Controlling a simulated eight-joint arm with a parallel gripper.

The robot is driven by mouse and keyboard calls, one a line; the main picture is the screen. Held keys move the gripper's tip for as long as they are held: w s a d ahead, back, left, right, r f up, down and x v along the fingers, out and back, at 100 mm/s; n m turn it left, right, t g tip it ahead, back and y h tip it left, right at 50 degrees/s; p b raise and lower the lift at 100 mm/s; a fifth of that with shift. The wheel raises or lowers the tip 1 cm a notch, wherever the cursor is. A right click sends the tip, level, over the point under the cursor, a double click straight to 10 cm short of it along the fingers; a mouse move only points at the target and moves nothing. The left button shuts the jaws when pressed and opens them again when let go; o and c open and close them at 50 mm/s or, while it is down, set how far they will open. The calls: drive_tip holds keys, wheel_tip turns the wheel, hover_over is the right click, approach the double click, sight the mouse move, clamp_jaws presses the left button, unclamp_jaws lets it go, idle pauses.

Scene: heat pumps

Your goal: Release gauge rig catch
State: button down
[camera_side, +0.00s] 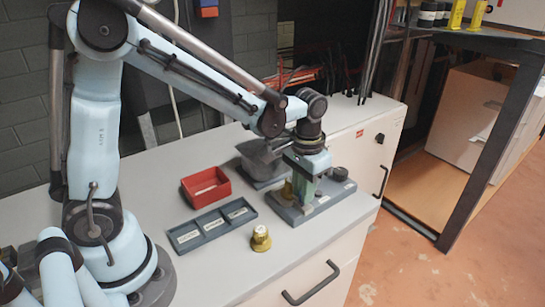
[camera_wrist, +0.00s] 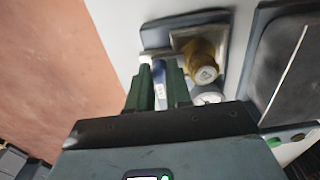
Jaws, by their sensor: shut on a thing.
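The gauge rig (camera_side: 322,204) is a dark grey base near the right end of the white worktop, with small fittings on it. My gripper (camera_side: 303,188) points down over the rig and hides part of it. In the wrist view, my gripper's green fingers (camera_wrist: 159,80) are closed around a narrow blue and white piece, which I take for the catch (camera_wrist: 160,76). A brass fitting (camera_wrist: 204,62) and a round pale gauge face (camera_wrist: 208,94) sit just right of the fingers.
A red bin (camera_side: 206,187), a dark tray with labelled slots (camera_side: 211,227) and a loose brass fitting (camera_side: 261,239) lie left of the rig. The worktop's front edge is close.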

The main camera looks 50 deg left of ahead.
drive_tip(key=shift+d, duration=0.8)
drive_tip(key=c, duration=1.3)
unclamp_jaws()
drive_tip(key=shift+r, duration=0.1)
wheel_tip(320, 180, up, 12)
drive_tip(key=shift+s, duration=0.1)
